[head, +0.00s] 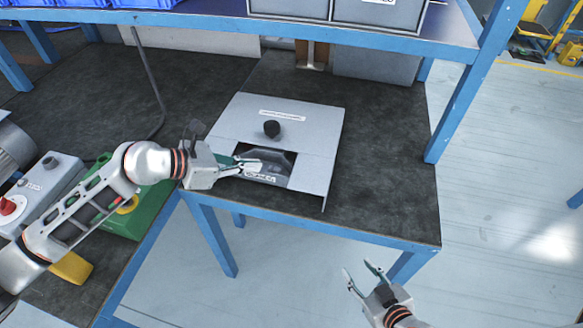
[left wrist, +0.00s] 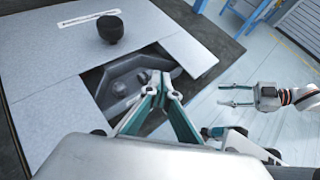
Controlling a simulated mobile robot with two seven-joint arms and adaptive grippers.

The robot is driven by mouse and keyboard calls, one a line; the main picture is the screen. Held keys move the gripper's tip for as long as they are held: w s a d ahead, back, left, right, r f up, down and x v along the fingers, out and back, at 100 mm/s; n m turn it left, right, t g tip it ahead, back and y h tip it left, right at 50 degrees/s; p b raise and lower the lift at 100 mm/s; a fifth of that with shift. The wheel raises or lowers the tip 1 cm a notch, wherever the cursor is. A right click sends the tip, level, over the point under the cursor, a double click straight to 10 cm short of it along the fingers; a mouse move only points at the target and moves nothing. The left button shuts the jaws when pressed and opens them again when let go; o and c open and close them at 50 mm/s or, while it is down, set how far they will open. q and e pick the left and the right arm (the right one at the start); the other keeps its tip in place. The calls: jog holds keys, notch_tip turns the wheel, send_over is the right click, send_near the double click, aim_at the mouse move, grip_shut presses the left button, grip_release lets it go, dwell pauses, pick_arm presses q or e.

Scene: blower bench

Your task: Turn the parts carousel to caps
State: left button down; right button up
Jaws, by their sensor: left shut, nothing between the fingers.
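The parts carousel is a grey covered unit (head: 310,135) on the dark bench, with a black knob (head: 272,129) on top and a label strip behind the knob. A cut-out in its front edge shows a dark compartment (head: 275,172) with a light label, too small to read surely. My left gripper (head: 258,166) is shut and empty, its tips over the cut-out. In the left wrist view the tips (left wrist: 163,82) are at the opening, in front of the knob (left wrist: 111,29); contact cannot be told. My right gripper (head: 364,276) is open and empty, off the bench's front edge.
A green box (head: 150,210) and a grey control box with a red knob (head: 12,206) stand at the left. A blue shelf beam (head: 380,45) with grey bins crosses above the back. The bench top right of the carousel (head: 390,170) is clear.

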aim_at(288, 165)
pick_arm(q)
jog(key=x, duration=0.9)
jog(key=shift+w+a+f, duration=0.15)
jog(key=shift+w+f, duration=0.15)
pick_arm(e)
jog(key=shift+d, duration=0.1)
